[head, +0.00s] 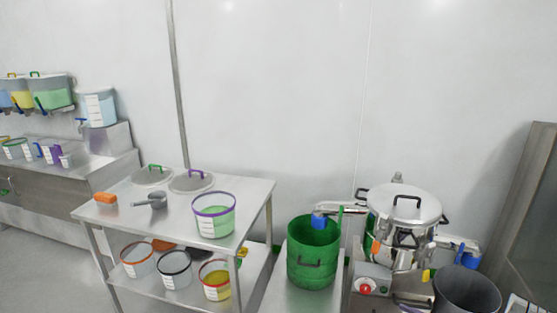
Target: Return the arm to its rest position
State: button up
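Neither my arm nor my gripper can be made out in the head view, so its opening and anything it holds are hidden. A steel cart (245,205) stands left of centre. On its top are a bucket with a purple rim and green contents (214,215), a grey scoop (152,200), an orange item (105,198), a lid with a green handle (153,175) and a lid with a purple handle (191,181).
A green bucket (312,262) stands beside a steel vessel (405,205) with blue-ended fittings. A dark grey bin (467,292) is at lower right. Several buckets fill the cart's lower shelf. A steel counter (100,165) lies far left. Floor shows at lower left (45,270).

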jog(key=s+a+r+n+g+h, duration=0.1)
jog(key=s+a+r+n+g, duration=0.45)
jog(key=a, duration=0.25)
jog(key=s+a+r+n+g+h, duration=0.2)
jog(key=s+a+r+n+g, duration=0.2)
jog(key=a+r+n+g, duration=0.3)
jog(key=s+a+r+n+t+h, duration=0.2)
jog(key=s+a+r+n+h, duration=0.2)
jog(key=r, duration=0.7)
jog(key=s+a+r+n+t+h, duration=0.3)
jog(key=s+a+r+n, duration=0.6)
jog(key=s+a+r, duration=0.3)
jog(key=shift+s+a+r+h, duration=0.15)
jog(key=shift+s+a+h, duration=0.4)
jog(key=shift+s+h, duration=0.05)
jog(key=shift+n, duration=0.25)
